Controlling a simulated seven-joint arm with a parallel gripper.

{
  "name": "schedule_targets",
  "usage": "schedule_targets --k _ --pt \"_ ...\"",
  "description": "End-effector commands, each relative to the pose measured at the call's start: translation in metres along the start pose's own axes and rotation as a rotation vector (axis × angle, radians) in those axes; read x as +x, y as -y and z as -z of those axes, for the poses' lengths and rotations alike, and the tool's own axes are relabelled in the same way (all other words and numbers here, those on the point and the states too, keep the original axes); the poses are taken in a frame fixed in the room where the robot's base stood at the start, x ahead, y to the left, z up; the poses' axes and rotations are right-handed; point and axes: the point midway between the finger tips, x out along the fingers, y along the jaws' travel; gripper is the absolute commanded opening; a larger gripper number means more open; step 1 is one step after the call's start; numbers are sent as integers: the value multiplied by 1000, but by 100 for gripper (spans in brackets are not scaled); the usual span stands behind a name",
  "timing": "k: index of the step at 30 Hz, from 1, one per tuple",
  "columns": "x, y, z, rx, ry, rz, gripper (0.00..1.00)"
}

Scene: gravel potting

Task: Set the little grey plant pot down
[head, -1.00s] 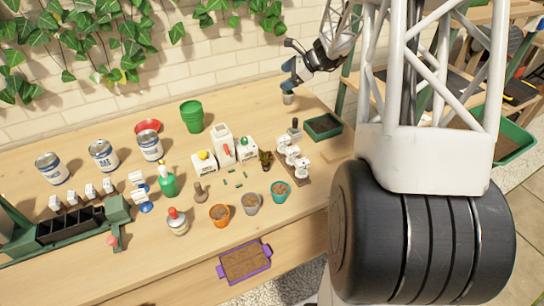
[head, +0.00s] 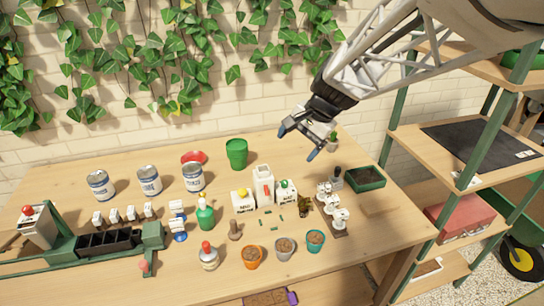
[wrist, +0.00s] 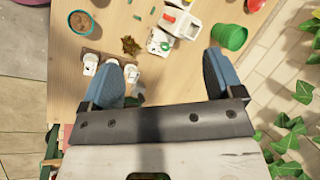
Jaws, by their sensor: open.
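A little grey plant pot (head: 284,250) filled with brown soil stands upright on the wooden bench in the head view, between an orange pot (head: 251,259) and a teal pot (head: 316,242).
A green pot stack (head: 236,153) stands left of my gripper. A dark green tray (head: 382,181) and white-topped dispensers (head: 340,216) stand to its right and front. White boxes, cans and bottles fill the middle and left. A shelf rack (head: 395,140) rises at the right.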

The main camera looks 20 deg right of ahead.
Motion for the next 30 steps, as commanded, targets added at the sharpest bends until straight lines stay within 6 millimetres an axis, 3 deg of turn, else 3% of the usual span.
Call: schedule_targets --k 1,6,18,24,30 --pt "-3 -4 -16 -51 -11 -18 86" --pt "-10 -24 -60 -230 -49 -88 86" --pt "-21 -84 -145 -644 -141 -253 86" --pt "-23 -111 -170 -803 -177 -319 86" --pt "-24 -123 -179 -876 -195 -352 86"
